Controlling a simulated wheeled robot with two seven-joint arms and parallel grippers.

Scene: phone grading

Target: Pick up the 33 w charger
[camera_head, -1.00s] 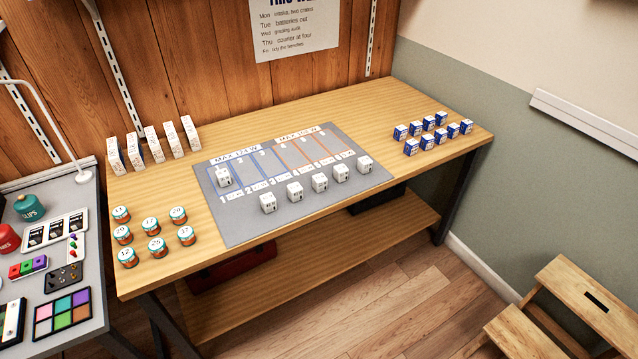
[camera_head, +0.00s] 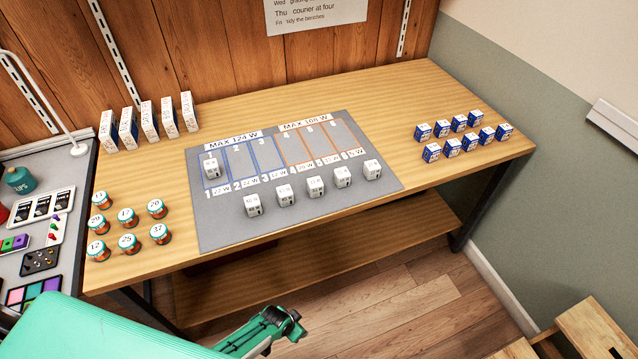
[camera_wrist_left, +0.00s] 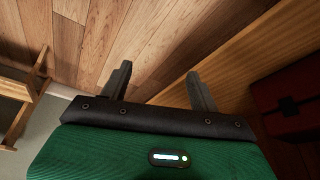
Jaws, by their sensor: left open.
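Several white cube chargers stand on a grey mat (camera_head: 215,212) on the wooden table. One charger (camera_head: 211,168) sits in slot 1. The others form a row along the mat's front: a first charger (camera_head: 251,206), a second charger (camera_head: 285,195), a third charger (camera_head: 314,187), a fourth charger (camera_head: 343,177) and a last charger (camera_head: 373,169). Their watt marks are too small to tell which is 33 W. My left gripper (camera_head: 294,326) is in front of and below the table edge, away from the chargers. In the left wrist view my left gripper (camera_wrist_left: 160,72) is open and empty above the floor.
White boxes (camera_head: 148,119) stand at the back left, lidded jars (camera_head: 128,217) at the front left and blue-white boxes (camera_head: 459,124) at the right of the table (camera_head: 330,100). A lower shelf (camera_head: 330,240) runs below. A wooden stool (camera_head: 590,330) stands at lower right.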

